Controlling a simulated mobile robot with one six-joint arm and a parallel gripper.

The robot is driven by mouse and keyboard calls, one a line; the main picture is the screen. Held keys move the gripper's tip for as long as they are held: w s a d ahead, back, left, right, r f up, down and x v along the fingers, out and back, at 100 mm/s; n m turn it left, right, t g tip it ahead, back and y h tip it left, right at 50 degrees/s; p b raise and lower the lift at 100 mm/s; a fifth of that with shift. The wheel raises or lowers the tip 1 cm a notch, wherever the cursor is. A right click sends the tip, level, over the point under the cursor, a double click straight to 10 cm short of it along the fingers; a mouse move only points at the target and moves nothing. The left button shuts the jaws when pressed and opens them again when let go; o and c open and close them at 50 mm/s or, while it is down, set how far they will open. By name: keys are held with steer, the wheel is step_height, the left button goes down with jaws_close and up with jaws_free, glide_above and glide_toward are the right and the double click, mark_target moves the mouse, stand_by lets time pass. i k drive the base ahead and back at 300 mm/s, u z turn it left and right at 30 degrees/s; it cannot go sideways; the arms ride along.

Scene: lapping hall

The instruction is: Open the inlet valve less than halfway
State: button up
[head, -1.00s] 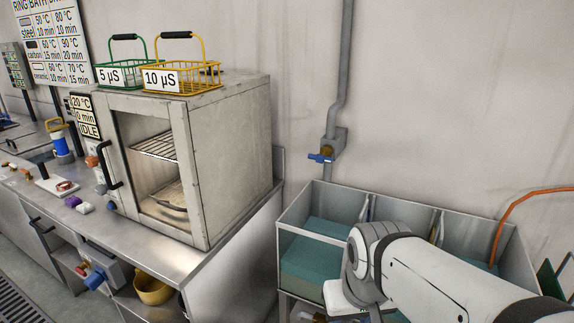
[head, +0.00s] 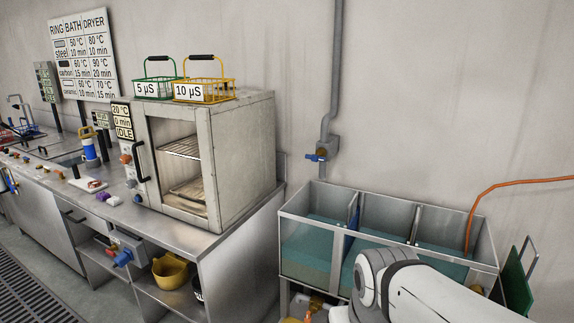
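I cannot tell whether this is the inlet valve, as no label shows. Part of another brass-coloured fitting (head: 316,303) shows under the tank's left end, partly cut off by the picture edge. My white arm crosses the lower right, in front of the tank. My gripper is not in view.
The tank (head: 397,264) has three compartments with greenish liquid, and an orange hose (head: 500,186) enters the right one. A dryer (head: 244,160) with two wire baskets stands on the steel bench at left. A yellow bowl (head: 171,271) sits on the shelf below. Wall space around the valve is clear.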

mark_target(315, 158)
steer(key=z, duration=0.2)
steer(key=i, duration=0.9)
steer(key=z, duration=1.65)
steer(key=k, duration=0.8)
steer(key=u, duration=1.4)
steer(key=i, duration=0.55)
steer(key=z, duration=0.1)
